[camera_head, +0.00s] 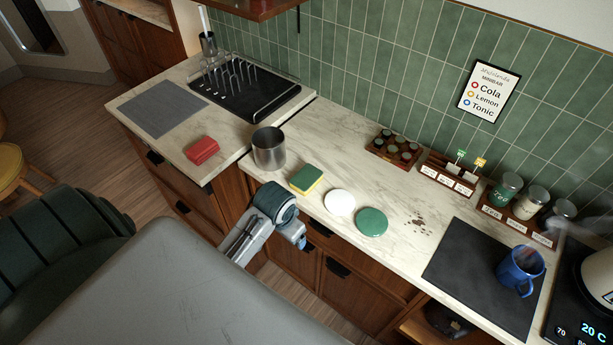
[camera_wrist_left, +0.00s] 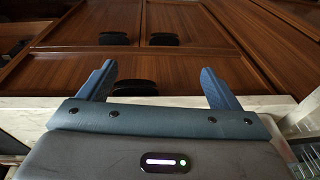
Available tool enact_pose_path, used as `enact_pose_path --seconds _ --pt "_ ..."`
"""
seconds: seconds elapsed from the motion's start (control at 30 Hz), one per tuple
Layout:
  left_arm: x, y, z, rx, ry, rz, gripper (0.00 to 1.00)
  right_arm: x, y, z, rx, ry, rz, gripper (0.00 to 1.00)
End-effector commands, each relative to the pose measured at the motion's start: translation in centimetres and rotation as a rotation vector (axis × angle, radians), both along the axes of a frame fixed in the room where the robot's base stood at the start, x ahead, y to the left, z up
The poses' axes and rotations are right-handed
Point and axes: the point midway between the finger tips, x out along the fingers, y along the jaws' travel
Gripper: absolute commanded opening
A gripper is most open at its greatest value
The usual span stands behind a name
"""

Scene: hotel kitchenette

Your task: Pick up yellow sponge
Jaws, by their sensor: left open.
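The yellow sponge (camera_head: 306,179) has a green top and lies on the marble counter, near its front edge, right of a steel canister. My left gripper (camera_head: 296,238) is at the counter's front edge, just below and left of the sponge in the head view, and apart from it. In the left wrist view my left gripper (camera_wrist_left: 158,86) has its two blue fingers spread wide with nothing between them, facing the wooden cabinet fronts. I cannot make out the sponge in that view. My right gripper is not in view.
The steel canister (camera_head: 269,148) stands left of the sponge. A white disc (camera_head: 340,203) and a green disc (camera_head: 372,222) lie to its right. A red block (camera_head: 202,150), dish rack (camera_head: 247,88) and blue mug (camera_head: 520,270) are farther off. Counter behind the sponge is clear.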

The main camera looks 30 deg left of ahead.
Motion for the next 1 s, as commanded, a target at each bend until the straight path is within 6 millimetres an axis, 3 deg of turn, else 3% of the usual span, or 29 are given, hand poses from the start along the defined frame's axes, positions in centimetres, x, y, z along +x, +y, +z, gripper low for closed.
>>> enact_pose_path --seconds 0.3,0.5,0.73,1.0 --pt "11.6 3.7 4.3 -0.017 0.102 0.008 0.85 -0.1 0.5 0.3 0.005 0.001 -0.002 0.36" --pt "17.0 5.9 7.7 -0.046 0.158 0.022 0.85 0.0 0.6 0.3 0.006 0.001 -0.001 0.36" --pt "19.2 6.9 9.4 -0.066 0.187 0.03 0.85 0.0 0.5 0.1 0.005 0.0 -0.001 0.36" --pt "19.2 6.9 6.8 -0.065 0.19 0.03 0.85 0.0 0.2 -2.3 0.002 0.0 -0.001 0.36"
